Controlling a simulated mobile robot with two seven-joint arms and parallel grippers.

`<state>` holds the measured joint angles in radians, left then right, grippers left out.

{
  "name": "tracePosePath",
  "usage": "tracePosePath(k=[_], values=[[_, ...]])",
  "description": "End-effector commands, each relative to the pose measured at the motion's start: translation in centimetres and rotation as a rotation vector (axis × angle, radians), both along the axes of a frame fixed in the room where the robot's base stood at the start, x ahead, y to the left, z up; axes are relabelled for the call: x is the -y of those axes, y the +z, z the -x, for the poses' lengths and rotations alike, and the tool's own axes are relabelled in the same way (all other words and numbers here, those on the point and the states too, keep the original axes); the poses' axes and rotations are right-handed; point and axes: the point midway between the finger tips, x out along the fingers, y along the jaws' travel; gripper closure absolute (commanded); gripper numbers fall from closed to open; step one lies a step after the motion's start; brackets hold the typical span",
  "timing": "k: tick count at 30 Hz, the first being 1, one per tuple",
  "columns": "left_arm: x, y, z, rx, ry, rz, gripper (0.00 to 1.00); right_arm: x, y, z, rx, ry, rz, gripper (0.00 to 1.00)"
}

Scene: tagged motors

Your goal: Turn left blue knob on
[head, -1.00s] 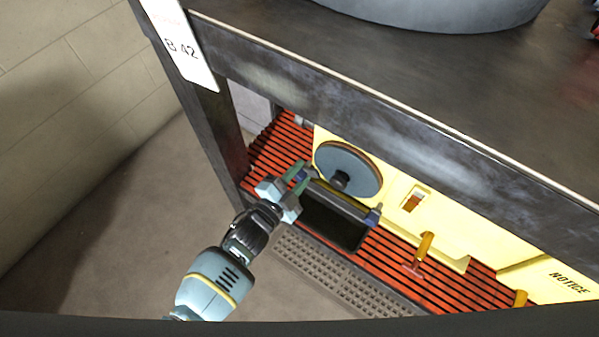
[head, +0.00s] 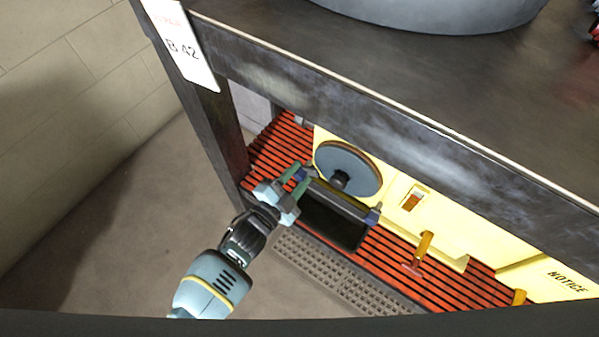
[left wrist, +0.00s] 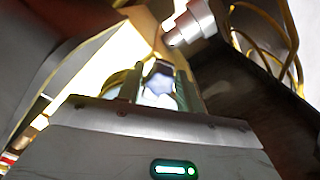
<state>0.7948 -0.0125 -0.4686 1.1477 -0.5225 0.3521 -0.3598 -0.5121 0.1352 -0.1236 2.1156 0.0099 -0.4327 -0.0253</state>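The left blue knob (head: 301,174) is at the left end of a dark box (head: 335,220) that lies on the red slatted shelf. A second blue knob (head: 373,215) is at the box's right end. My left gripper (head: 296,179) is at the left knob, its two green fingers apart and pointing toward it. In the left wrist view a pale bluish knob face (left wrist: 158,84) shows between the fingers; contact cannot be made out. The fingers partly hide the left knob. My right gripper is not in view.
A grey disc wheel (head: 347,170) on the yellow machine (head: 455,225) stands just behind the box. The dark table top (head: 440,80) overhangs above, with a leg left of the gripper. A yellow handle (head: 424,246) stands to the right. The floor at left is clear.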

Motion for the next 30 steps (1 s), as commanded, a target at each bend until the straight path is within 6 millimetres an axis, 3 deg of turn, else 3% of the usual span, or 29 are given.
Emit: tracePosePath(k=[13, 30], values=[[-3.8, 0.2, 5.1, 0.0, 0.001, -0.001, 0.64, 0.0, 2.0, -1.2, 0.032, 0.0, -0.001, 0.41], [-4.2, 0.2, 5.5, 0.001, 0.0, -0.001, 0.64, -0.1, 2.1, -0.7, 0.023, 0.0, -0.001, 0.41]])
